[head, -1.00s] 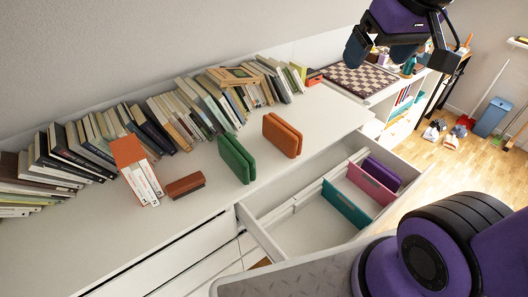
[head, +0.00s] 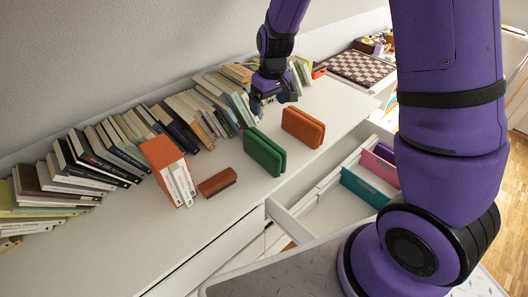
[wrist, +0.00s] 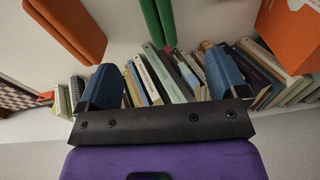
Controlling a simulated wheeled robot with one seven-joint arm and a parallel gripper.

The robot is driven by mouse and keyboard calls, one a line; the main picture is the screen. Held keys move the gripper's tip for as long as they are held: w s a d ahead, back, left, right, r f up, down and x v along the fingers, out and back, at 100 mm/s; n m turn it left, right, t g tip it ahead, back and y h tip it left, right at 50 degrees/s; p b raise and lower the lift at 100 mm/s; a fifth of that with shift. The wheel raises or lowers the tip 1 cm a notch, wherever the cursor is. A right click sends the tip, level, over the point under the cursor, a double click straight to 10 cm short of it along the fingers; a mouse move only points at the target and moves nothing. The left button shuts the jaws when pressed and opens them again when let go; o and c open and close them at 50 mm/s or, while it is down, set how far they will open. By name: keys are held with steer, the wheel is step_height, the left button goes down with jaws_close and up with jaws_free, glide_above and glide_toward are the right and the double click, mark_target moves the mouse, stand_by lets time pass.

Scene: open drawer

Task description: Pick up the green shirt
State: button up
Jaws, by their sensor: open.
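The green shirt (head: 264,152) is a folded, upright bundle on the white cabinet top. It stands just left of a similar orange folded bundle (head: 302,127). My gripper (head: 273,101) is open and empty above the cabinet top, behind the green shirt and near the book row. In the wrist view the two blue fingers of my gripper (wrist: 162,78) are spread apart with books seen between them. The green shirt (wrist: 158,20) shows there at the top, beyond the fingers and apart from them.
A row of books (head: 110,150) lines the wall. An orange box file (head: 168,170) and a brown block (head: 217,182) stand left of the shirt. An open drawer (head: 335,207) with teal, pink and purple folded items lies below right. A chessboard (head: 360,67) is farther back.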

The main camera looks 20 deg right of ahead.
glide_above(264, 140)
steer(key=shift+n+g+h, duration=0.3)
steer(key=shift+g, duration=0.1)
steer(key=f, duration=0.9)
steer(key=shift+s+f, duration=0.2)
steer(key=shift+s, duration=0.2)
step_height(264, 140, down, 5)
steer(key=shift+f, duration=0.1)
steer(key=shift+w+f, duration=0.15)
steer(key=shift+f, duration=1.3)
steer(key=shift+w+f, duration=0.15)
steer(key=shift+f, duration=1.25)
steer(key=c, duration=1.1)
steer(key=shift+r, duration=0.2)
